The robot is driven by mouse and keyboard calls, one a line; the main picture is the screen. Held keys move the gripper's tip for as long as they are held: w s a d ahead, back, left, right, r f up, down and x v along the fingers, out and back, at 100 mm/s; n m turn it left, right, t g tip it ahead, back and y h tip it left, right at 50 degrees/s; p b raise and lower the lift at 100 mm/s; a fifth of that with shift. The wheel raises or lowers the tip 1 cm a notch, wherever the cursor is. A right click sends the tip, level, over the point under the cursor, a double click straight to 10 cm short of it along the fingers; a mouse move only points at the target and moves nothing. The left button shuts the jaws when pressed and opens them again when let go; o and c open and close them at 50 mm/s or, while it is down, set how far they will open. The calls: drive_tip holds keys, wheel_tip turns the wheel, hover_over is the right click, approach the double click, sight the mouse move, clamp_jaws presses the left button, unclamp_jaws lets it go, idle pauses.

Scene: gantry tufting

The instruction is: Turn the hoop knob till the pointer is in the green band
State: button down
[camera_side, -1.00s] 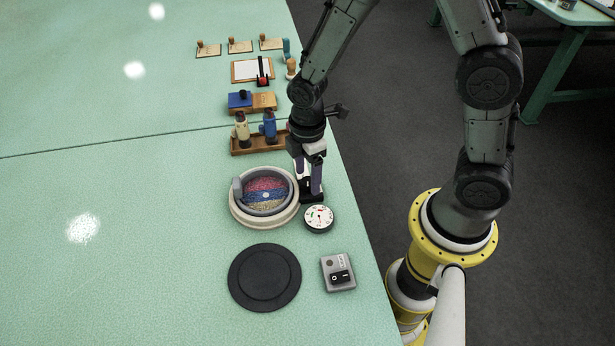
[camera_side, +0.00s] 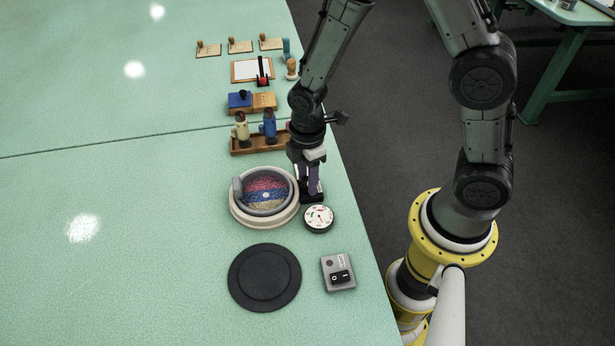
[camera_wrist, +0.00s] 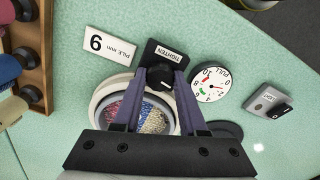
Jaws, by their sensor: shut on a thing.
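The black hoop knob (camera_wrist: 158,80) stands on a black plate marked TIGHTEN (camera_wrist: 167,53) beside the hoop (camera_wrist: 100,98). My gripper (camera_wrist: 157,76) is shut on the knob, with a purple-grey finger on each side of it. In the side view my gripper (camera_side: 312,190) points down at the hoop's right side and hides the knob. The round white PULL gauge (camera_wrist: 215,86) is right of the knob and also shows in the side view (camera_side: 319,218). Its dial has coloured marks, but the pointer's place against the green band is too small to read surely.
A grey switch box (camera_side: 338,272) and a black disc (camera_side: 264,278) lie nearer the front. A wooden rack (camera_side: 243,150) with bottle-like figures stands behind the hoop. A PILE mm card (camera_wrist: 105,44) lies near the knob. The table's left side is clear.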

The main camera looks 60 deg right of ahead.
drive_tip(key=shift+m, duration=0.4)
drive_tip(key=m, duration=0.3)
drive_tip(key=shift+m, duration=2.5)
drive_tip(key=shift+r, duration=0.1)
drive_tip(key=shift+c, duration=2.2)
unclamp_jaws()
wheel_tip(320, 180, up, 14)
